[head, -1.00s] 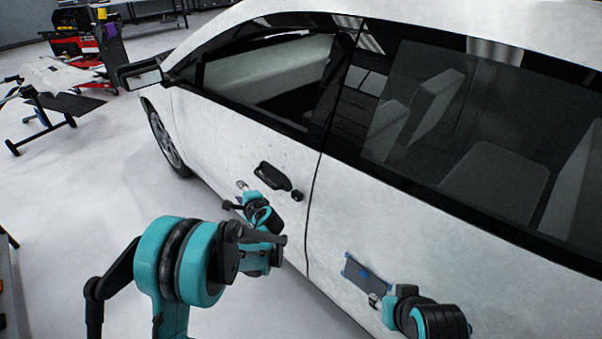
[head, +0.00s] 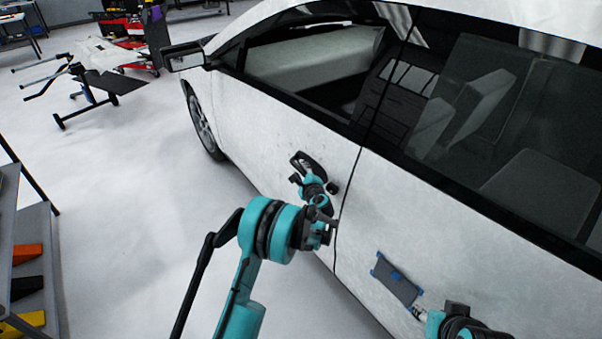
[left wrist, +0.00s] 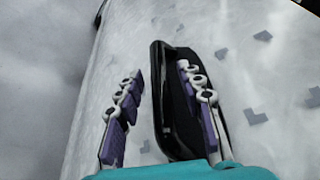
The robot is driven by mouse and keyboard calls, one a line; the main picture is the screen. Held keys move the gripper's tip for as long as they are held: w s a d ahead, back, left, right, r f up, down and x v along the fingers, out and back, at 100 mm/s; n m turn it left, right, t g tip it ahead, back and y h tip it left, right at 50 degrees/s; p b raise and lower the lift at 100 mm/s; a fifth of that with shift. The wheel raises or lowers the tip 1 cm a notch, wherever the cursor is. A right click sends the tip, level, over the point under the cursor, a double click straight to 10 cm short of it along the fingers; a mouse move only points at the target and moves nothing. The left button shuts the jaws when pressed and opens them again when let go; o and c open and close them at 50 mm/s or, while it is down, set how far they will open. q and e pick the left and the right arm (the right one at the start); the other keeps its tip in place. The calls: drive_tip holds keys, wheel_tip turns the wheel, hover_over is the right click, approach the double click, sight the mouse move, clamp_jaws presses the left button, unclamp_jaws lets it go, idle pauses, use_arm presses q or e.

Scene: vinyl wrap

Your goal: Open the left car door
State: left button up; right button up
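The white left car door (head: 262,130) is shut, its rear seam running down beside the handle. The black door handle (head: 317,165) is partly covered by my left gripper (head: 303,177) in the head view. In the left wrist view, my left gripper (left wrist: 160,100) is open. One purple-padded finger is left of the handle (left wrist: 160,60); the other overlaps its right part. Whether they touch it is unclear. My right gripper (head: 417,312) is beside a dark blue-cornered panel (head: 398,281) at the rear door; its finger state and any grip are unclear.
The side mirror (head: 185,57) sticks out at the door's front. A workbench with shelves (head: 30,240) stands at the left edge. A stand with a light panel (head: 100,55) is further back. The floor between car and workbench is clear.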

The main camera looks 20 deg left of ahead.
use_arm(q)
drive_tip(key=shift+c, duration=0.3)
clamp_jaws()
